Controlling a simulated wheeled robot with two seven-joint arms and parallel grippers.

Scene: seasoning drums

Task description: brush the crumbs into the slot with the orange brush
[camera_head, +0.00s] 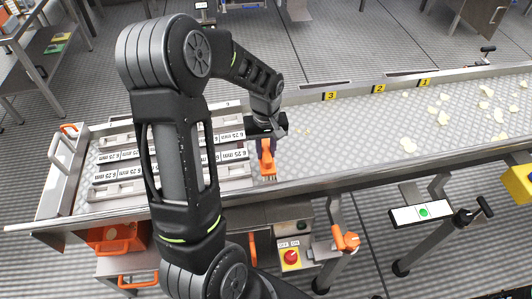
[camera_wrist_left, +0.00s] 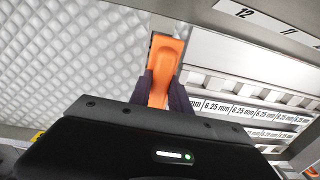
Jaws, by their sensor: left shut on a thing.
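My left gripper (camera_head: 267,139) is shut on the orange brush (camera_head: 268,162), which hangs below it over the dimpled metal table (camera_head: 345,140), with its bristles low near the front edge. In the left wrist view the brush (camera_wrist_left: 165,60) stands between two dark fingers (camera_wrist_left: 162,88). A few tiny pale crumbs (camera_head: 304,131) lie on the table just right of the gripper. Larger pale yellow flakes (camera_head: 443,117) are scattered farther right. I cannot make out the slot; my arm covers part of the left side. My right gripper is not in view.
Slatted metal plates labelled 6.25 mm (camera_head: 232,155) lie just left of the brush. Yellow tags (camera_head: 379,88) numbered 1 to 3 line the back rail. A red button box (camera_head: 291,257) and orange handle (camera_head: 345,239) sit below the front edge. The middle tabletop is mostly clear.

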